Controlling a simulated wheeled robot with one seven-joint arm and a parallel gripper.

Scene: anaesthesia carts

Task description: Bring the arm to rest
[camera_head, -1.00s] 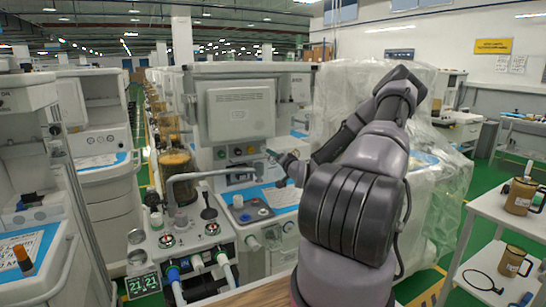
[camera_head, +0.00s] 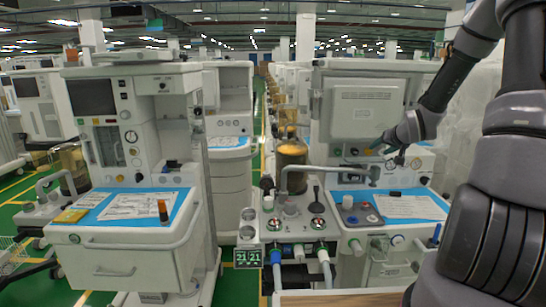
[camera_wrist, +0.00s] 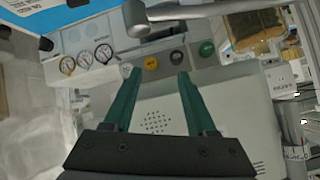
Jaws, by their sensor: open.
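My arm (camera_head: 505,150) comes in from the right of the head view, bent, with its forearm sloping down to the left. My gripper (camera_head: 380,146) is in front of the middle anaesthesia cart (camera_head: 335,135), just below its grey panel. In the wrist view my gripper (camera_wrist: 158,78) shows two green fingers, apart, with nothing between them. Beyond the fingers are a grey panel with a speaker grille, a yellow knob (camera_wrist: 151,63) and a green knob (camera_wrist: 206,48). I cannot tell whether the fingers touch the cart.
A second cart (camera_head: 130,255) stands at the left, with a blue sheet, papers and an orange-capped bottle (camera_head: 162,211) on it. Between the carts a strip of green floor (camera_head: 258,130) is open. The middle cart's work surface carries a paper sheet (camera_head: 408,207) below my gripper.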

